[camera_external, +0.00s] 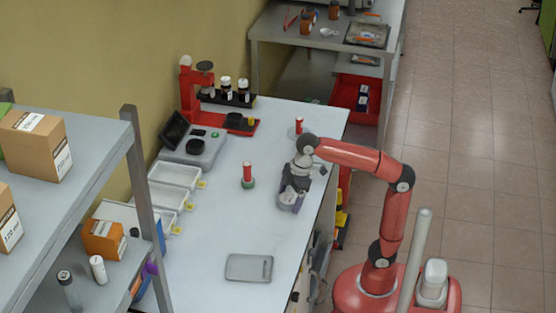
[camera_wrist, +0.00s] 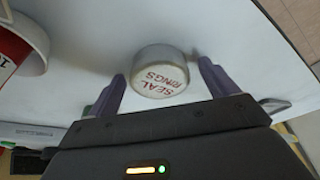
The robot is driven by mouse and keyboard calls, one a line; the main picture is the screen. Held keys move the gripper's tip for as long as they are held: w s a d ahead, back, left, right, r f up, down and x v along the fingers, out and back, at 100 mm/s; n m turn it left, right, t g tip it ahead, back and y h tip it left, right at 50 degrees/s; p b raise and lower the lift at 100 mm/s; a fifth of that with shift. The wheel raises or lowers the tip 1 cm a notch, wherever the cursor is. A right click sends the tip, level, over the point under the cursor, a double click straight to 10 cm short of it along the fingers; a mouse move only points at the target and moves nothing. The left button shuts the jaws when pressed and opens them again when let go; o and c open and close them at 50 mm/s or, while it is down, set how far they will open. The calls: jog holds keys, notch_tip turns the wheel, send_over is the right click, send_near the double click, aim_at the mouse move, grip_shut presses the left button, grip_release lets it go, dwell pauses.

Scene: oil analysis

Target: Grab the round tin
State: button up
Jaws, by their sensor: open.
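The round tin (camera_wrist: 160,84) is small and silver-white, with a pale lid lettered "SEAL RINGS" in red. In the wrist view it sits on the white worktop (camera_wrist: 110,32) between the two purple fingers of my gripper (camera_wrist: 161,69). A gap shows on each side, so the fingers do not appear to press on it. My gripper (camera_external: 291,201) is open and points down low over the right side of the bench in the external view. There I cannot make out the tin, which seems hidden by the gripper.
A red cylinder on a green base (camera_external: 247,183) stands left of my gripper, and another red cylinder (camera_external: 298,125) stands behind it. A grey tray (camera_external: 249,267) lies nearer the front. White bins (camera_external: 172,185) and a grey device (camera_external: 196,147) line the left side.

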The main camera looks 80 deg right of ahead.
jog(key=c, duration=1.1)
jog(key=shift+o, duration=0.2)
jog(key=shift+r, duration=0.1)
